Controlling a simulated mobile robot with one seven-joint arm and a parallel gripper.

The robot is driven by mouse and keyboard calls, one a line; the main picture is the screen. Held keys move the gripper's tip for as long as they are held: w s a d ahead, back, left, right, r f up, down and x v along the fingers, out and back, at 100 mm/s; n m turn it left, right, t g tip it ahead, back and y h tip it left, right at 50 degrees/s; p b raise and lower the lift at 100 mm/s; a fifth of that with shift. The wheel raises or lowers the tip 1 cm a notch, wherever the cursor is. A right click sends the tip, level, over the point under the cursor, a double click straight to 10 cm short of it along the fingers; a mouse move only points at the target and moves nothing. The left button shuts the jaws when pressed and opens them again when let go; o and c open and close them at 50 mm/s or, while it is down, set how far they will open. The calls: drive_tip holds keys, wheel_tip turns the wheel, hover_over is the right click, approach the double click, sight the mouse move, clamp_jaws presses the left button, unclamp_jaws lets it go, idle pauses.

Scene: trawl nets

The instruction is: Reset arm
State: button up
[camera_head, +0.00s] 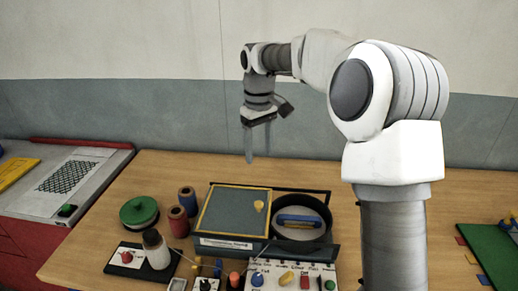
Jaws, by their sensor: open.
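My gripper (249,157) hangs in the air with its fingers pointing down, above the back of the wooden table (330,170). It is seen edge-on, so the fingers overlap. It is open and I see nothing between its fingers. My arm (395,150) rises at the right of centre and bends over to the left, well above the table. It hides part of the table behind it.
A grey box (236,212) with a yellow-edged lid stands below my gripper, beside a round dark container (303,222). Two spools (188,200), a green round item (139,212) and control panels (290,277) stand nearby. The table's back strip is clear.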

drive_tip(key=s+d+r+m+t, duration=0.1)
drive_tip(key=s+d+r+m, duration=0.1)
drive_tip(key=s, duration=0.6)
drive_tip(key=s+d+r+m+t, duration=0.1)
drive_tip(key=s+d+r+t, duration=0.15)
drive_tip(key=s, duration=0.45)
drive_tip(key=s+d+r+m+t, duration=0.1)
drive_tip(key=s+d+r+m, duration=0.1)
drive_tip(key=s, duration=0.6)
drive_tip(key=s+d+f+m+t, duration=0.1)
drive_tip(key=s+d+f, duration=0.1)
drive_tip(key=s, duration=0.5)
drive_tip(key=shift+s+f+m, duration=0.15)
drive_tip(key=shift+f+m, duration=0.25)
drive_tip(key=shift+f, duration=0.35)
drive_tip(key=shift+a, duration=0.15)
idle(0.5)
